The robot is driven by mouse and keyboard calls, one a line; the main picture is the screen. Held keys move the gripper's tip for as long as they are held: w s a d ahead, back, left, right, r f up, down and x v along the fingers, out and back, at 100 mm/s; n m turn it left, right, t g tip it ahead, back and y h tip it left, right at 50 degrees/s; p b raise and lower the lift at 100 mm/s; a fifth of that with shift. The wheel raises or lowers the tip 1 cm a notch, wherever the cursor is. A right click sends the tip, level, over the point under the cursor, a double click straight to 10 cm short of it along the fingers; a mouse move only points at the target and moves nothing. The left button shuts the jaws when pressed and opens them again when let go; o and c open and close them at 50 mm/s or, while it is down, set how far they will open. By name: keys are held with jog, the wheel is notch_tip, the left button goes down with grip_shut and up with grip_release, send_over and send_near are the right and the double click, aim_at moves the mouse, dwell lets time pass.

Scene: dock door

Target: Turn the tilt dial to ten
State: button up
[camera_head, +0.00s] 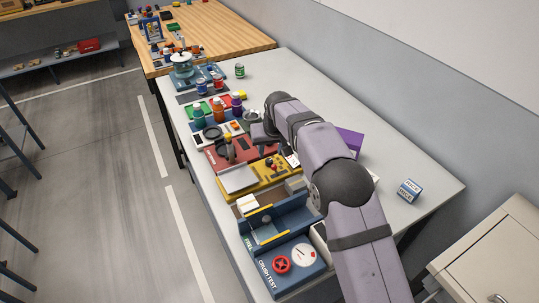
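I cannot make out a dial clearly labelled tilt. A white round dial (304,256) with a small red pointer sits on the blue unit marked CRUSH TEST at the near end of the table. A red handwheel (281,264) is beside it. A red panel (243,154) farther back carries an upright dark handle with an orange-brown top (228,145). My arm comes from the lower right, and my gripper (263,134) points down at the red panel's far right part. Its fingers are too small and dark to read, and the arm may hide parts of the panels.
A yellow panel (261,179) with red knobs lies between the red panel and a blue tray (277,223). Several coloured bottles, one orange (218,110), stand behind the red panel. A blue-and-white box (410,190) stands at right; the table around it is clear.

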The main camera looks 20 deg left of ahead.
aim_at(269, 161)
jog(key=shift+d, duration=0.1)
jog(key=shift+w, duration=0.1)
jog(key=shift+p+x, duration=1.5)
jog(key=shift+x, duration=2.15)
grip_shut()
